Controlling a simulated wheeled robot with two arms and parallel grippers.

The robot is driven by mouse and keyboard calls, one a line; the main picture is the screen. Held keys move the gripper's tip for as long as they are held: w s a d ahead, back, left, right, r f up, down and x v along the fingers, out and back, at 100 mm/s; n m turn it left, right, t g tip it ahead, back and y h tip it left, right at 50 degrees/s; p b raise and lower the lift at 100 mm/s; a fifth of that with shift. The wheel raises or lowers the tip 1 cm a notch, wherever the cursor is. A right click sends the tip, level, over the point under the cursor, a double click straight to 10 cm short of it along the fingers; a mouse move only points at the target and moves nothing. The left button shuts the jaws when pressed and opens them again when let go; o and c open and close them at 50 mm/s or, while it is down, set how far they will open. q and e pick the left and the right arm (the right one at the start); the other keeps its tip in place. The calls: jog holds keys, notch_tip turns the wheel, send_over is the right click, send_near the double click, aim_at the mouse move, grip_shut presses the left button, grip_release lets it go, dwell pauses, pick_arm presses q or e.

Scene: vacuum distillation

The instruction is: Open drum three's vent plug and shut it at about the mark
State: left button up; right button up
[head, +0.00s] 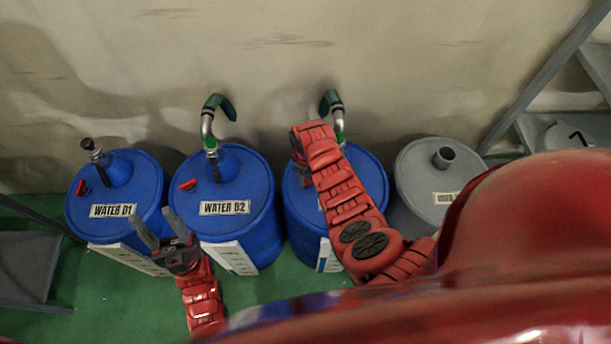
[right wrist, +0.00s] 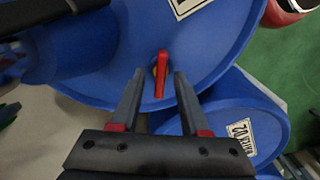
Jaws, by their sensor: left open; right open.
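Drum three (head: 298,207) is the third blue drum from the left, and my right arm hides most of its top and its label. In the right wrist view its blue top (right wrist: 215,45) fills the upper middle. The red vent plug (right wrist: 160,75) stands on that top, between the fingers of my open right gripper (right wrist: 158,74), with a gap on both sides. A white level strip with dark marks (head: 328,257) is on the drum's front, partly hidden by my arm. My left gripper (head: 153,212) is open and empty in front of drums B1 and B2.
Blue drums WATER B1 (head: 146,190) and WATER B2 (head: 255,185) stand to the left, each with a red plug. A grey drum (head: 412,180) stands to the right. Curved pipes with green parts (head: 208,125) rise from B2 and drum three (head: 337,115). The wall is close behind.

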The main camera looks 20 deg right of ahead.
jog(key=shift+f, duration=0.15)
grip_shut()
jog(key=shift+m, duration=0.3)
dwell(0.3)
jog(key=m+p, duration=0.1)
jog(key=m, duration=0.3)
jog(key=m+p, duration=0.1)
jog(key=m, duration=0.5)
jog(key=shift+p, duration=0.4)
dwell(0.4)
